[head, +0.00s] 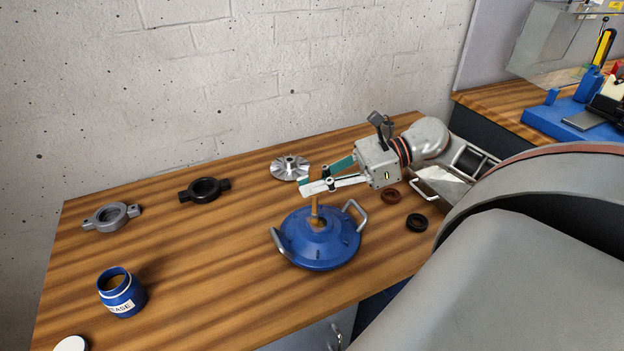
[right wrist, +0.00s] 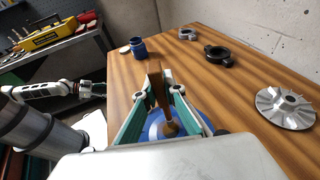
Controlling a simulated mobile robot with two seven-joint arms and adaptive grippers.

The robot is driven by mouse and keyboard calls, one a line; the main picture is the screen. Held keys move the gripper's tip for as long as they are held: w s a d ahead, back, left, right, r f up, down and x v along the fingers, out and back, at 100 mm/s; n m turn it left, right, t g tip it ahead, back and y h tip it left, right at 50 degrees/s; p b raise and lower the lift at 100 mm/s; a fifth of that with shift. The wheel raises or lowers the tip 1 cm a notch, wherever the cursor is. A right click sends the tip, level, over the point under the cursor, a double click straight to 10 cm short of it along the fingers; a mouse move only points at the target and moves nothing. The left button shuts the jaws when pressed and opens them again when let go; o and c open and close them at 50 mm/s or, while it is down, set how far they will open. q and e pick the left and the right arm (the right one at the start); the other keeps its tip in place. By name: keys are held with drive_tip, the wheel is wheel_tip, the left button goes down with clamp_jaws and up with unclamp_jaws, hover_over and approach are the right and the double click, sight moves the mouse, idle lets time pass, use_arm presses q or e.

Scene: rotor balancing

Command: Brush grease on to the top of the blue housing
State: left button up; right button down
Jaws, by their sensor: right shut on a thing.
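The blue housing (head: 318,250) stands on the wooden bench, a round domed body with metal handles on two sides. My right gripper (head: 306,188) is shut on an upright brown brush (head: 315,208), whose lower end is at the top centre of the housing. Whether it touches is hard to tell. In the right wrist view, the brush (right wrist: 157,88) stands between the fingers, with the housing (right wrist: 155,124) partly hidden behind them. The open blue grease jar (head: 121,292) stands at the front left. My left arm shows small in the right wrist view; its fingers are unclear.
A white lid (head: 71,344) lies at the front left edge. A grey ring clamp (head: 112,216), a black ring clamp (head: 204,190) and a silver impeller (head: 290,168) lie behind. A brown ring (head: 390,196) and black ring (head: 416,222) lie right of the housing. The bench's left middle is clear.

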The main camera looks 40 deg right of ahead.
drive_tip(key=shift+s+a+p, duration=0.15)
drive_tip(key=shift+s+p, duration=0.15)
drive_tip(key=shift+s, duration=0.2)
drive_tip(key=shift+s+a+p, duration=0.15)
drive_tip(key=shift+s+p, duration=0.1)
drive_tip(key=shift+s, duration=0.25)
drive_tip(key=shift+w+d+b, duration=0.2)
drive_tip(key=shift+w+b, duration=0.25)
drive_tip(key=shift+w, duration=0.2)
drive_tip(key=shift+w+d+b, duration=0.2)
drive_tip(key=shift+w+b, duration=0.25)
drive_tip(key=shift+w, duration=0.2)
drive_tip(key=shift+w+d, duration=0.1)
drive_tip(key=shift+w, duration=0.15)
drive_tip(key=shift+s, duration=0.35)
drive_tip(key=shift+s+a+p, duration=0.25)
drive_tip(key=shift+s+p, duration=0.05)
drive_tip(key=shift+s+a+p, duration=0.2)
drive_tip(key=shift+s+p, duration=0.15)
drive_tip(key=shift+s, duration=0.3)
drive_tip(key=shift+s, duration=0.25)
drive_tip(key=shift+a, duration=0.1)
